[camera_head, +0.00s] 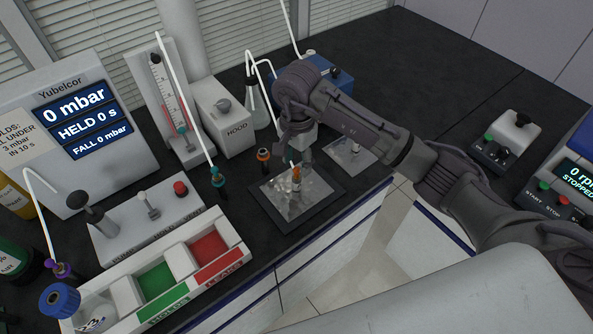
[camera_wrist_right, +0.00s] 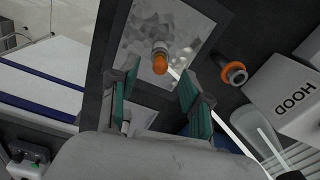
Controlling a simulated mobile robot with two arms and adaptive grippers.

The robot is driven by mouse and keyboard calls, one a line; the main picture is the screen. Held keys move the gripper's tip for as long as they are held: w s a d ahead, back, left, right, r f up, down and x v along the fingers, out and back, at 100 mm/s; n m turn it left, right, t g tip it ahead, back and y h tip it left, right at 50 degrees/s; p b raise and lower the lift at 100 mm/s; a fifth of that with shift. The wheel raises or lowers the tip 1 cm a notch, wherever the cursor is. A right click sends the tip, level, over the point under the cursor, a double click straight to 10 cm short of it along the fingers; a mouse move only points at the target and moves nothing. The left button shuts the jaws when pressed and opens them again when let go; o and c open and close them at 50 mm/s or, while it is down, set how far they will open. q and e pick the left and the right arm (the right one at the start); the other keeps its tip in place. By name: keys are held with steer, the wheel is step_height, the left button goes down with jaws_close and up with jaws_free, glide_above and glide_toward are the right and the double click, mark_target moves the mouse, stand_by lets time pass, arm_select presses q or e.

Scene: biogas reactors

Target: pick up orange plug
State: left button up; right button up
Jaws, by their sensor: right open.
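The orange plug (camera_wrist_right: 160,62) shows in the right wrist view as a small orange rounded piece with a pale end, over a grey mottled pad in a dark tray (camera_wrist_right: 112,42). In the head view the plug (camera_head: 296,171) is a small orange spot above the tray (camera_head: 270,216), just below my right gripper (camera_head: 297,150). In the wrist view my right gripper (camera_wrist_right: 160,80) is open, with the plug in line with the gap between its teal-lined fingers. I cannot tell whether they touch it. My left gripper is not in view.
An orange-ringed dark fitting (camera_head: 263,155) stands left of the tray; a grey HOOD box (camera_head: 224,115) is behind it. A second pad (camera_head: 352,152) lies to the right. A flask (camera_head: 257,108) and white tubes stand behind. The right bench has free dark surface.

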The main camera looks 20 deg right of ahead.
mark_target(296, 169)
steer(key=shift+f+p, duration=0.4)
steer(key=shift+f, duration=1.35)
jaws_close()
